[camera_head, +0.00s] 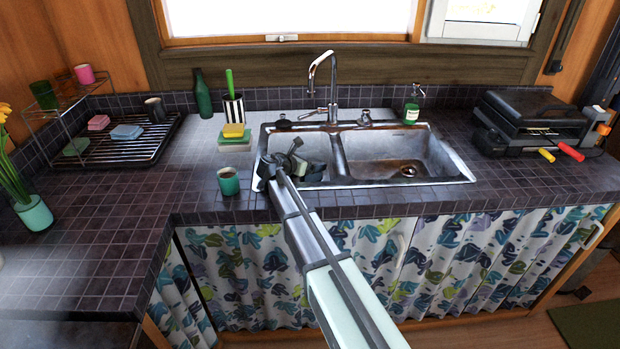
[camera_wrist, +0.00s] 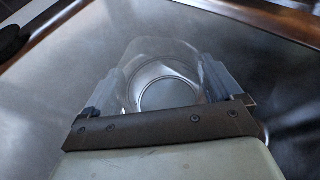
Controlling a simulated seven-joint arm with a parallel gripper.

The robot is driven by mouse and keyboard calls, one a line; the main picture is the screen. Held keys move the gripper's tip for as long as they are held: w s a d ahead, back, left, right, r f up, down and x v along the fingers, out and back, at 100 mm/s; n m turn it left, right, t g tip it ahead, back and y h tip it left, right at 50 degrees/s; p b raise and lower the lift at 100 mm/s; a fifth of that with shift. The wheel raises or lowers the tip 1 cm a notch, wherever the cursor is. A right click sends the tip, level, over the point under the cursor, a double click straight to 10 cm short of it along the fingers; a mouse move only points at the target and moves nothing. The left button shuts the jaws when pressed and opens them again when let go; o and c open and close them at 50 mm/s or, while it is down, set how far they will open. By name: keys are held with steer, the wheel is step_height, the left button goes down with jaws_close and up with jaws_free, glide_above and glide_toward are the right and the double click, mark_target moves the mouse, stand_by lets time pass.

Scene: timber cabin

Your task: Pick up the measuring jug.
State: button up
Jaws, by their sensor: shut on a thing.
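The measuring jug (camera_wrist: 155,52) is clear see-through glass and shows in the wrist view between the two fingers of my gripper (camera_wrist: 165,82). The fingers are shut on its sides. A round ring shows through the glass; I cannot tell whether it is the jug's base or the drain below. In the head view my gripper (camera_head: 290,163) is down at the left basin of the sink (camera_head: 345,160). The arm and gripper cover much of that basin, and I cannot make out the jug there.
A teal mug (camera_head: 228,182) stands on the counter just left of the sink. The chrome tap (camera_head: 333,88) rises behind the basins. Sponges (camera_head: 234,133) and a striped pot (camera_head: 234,110) stand at the back left. The right basin (camera_head: 400,150) looks empty.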

steer(key=shift+c, duration=0.6)
steer(key=shift+r, duration=0.2)
steer(key=shift+r, duration=4.4)
steer(key=s+a+r, duration=0.2)
steer(key=a+r, duration=0.6)
steer(key=a, duration=0.4)
steer(key=s+a+r, duration=0.2)
steer(key=a+r, duration=0.5)
steer(key=a, duration=0.6)
step_height(320, 180, down, 9)
steer(key=shift+s+d+f, duration=0.15)
steer(key=shift+f, duration=0.15)
